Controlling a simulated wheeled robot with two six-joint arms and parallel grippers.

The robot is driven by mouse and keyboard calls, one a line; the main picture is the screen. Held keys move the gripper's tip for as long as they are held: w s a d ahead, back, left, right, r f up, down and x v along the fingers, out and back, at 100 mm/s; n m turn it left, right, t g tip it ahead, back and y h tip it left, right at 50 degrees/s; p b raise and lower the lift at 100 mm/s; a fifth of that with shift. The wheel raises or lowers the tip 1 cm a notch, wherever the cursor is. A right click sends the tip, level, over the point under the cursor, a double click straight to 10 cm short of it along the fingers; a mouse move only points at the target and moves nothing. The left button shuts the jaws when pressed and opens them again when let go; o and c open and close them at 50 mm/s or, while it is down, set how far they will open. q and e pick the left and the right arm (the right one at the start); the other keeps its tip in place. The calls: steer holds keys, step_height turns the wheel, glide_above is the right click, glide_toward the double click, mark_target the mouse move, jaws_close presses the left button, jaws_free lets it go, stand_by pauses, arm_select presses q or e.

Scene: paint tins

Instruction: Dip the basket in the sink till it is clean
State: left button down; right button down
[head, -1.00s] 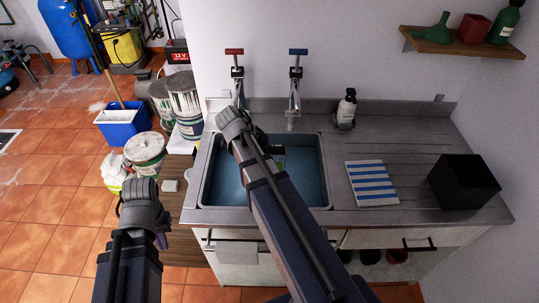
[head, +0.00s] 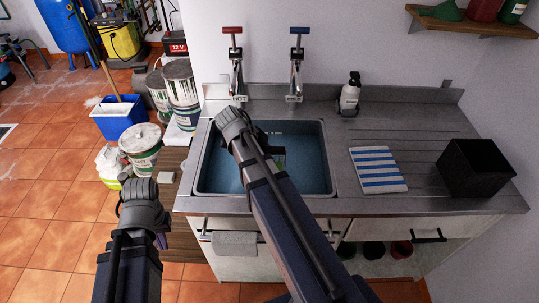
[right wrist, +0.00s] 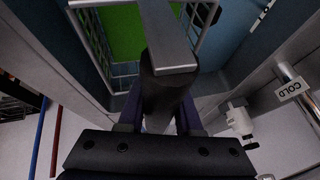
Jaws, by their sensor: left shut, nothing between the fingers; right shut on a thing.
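The sink (head: 208,185) holds blue water. My right arm reaches over it and hides most of the basket in the head view. The right wrist view shows the basket (right wrist: 120,70), of pale wire mesh with something green (right wrist: 127,38) seen through it. My right gripper (right wrist: 170,103) is shut on the dark grip (right wrist: 165,88) of the basket's handle. The basket is at the sink; I cannot tell how deep it sits in the water. My left gripper (head: 161,240) is shut and empty, left of the counter, partly hidden by its wrist.
Hot (head: 235,60) and cold (head: 297,62) taps stand behind the sink. A soap bottle (head: 350,95), a striped cloth (head: 378,170) and a black box (head: 476,168) stand on the counter to the right. Paint tins (head: 141,150) and a blue bucket (head: 119,120) are at left.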

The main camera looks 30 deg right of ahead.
steer(key=shift+f+b, duration=4.45)
steer(key=shift+f, duration=0.3)
steer(key=shift+f, duration=0.15)
step_height(320, 180, up, 17)
steer(key=p, duration=1.6)
steer(key=shift+p, duration=0.4)
